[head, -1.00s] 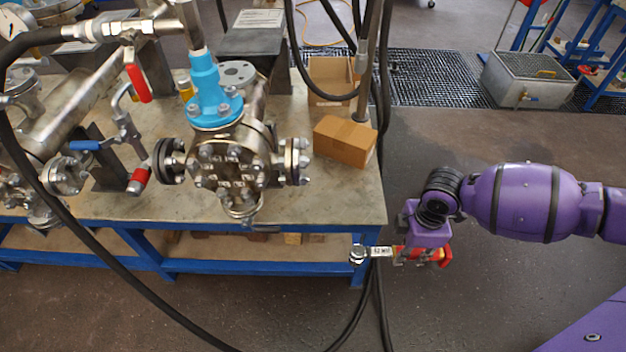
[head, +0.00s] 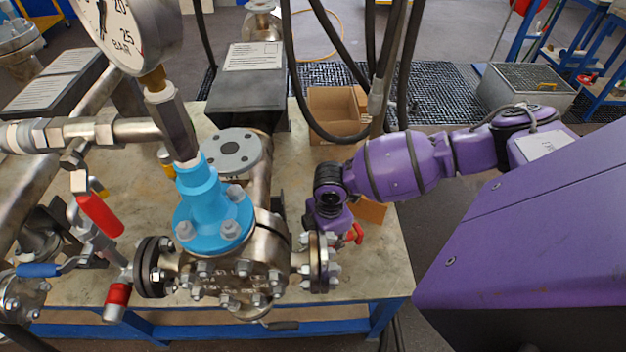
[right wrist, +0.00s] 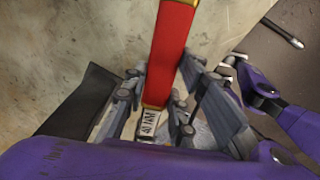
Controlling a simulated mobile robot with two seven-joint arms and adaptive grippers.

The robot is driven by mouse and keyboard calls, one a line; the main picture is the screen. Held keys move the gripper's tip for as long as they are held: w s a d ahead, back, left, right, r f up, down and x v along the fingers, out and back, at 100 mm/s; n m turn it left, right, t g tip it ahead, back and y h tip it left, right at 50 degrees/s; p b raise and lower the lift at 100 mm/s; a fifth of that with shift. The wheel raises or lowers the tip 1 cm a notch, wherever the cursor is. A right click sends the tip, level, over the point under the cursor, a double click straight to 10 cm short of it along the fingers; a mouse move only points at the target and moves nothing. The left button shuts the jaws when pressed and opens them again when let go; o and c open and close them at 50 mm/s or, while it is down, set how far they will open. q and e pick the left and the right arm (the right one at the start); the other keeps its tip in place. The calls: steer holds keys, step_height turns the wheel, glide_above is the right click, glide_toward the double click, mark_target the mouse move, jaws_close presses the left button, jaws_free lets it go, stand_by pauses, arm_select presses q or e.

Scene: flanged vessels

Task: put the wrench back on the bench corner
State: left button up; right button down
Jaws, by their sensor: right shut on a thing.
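The wrench has a red handle, and a small part of it (head: 355,234) shows in the head view. In the right wrist view the red handle (right wrist: 172,45) runs up from between the fingers, with a marked metal part (right wrist: 150,124) below it. My right gripper (head: 340,233) is shut on the wrench over the right part of the bench (head: 385,270), just right of the vessel's side flange. It also shows in the right wrist view (right wrist: 165,100). The flange hides the wrench's other end in the head view. The bench's front right corner is bare. My left gripper is not in view.
The vessel (head: 240,270) with its blue bonnet (head: 210,205) stands close left of my right gripper. Black hoses (head: 390,70) hang behind.

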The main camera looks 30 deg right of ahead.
steer(key=f, duration=0.1)
steer(key=w+f, duration=0.1)
steer(key=shift+w+a+f, duration=0.1)
steer(key=shift+a+f, duration=0.1)
steer(key=shift+f, duration=0.1)
steer(key=shift+a+f, duration=0.1)
steer(key=shift+f, duration=1.9)
steer(key=c, duration=1.5)
jaws_free()
steer(key=shift+o, duration=0.2)
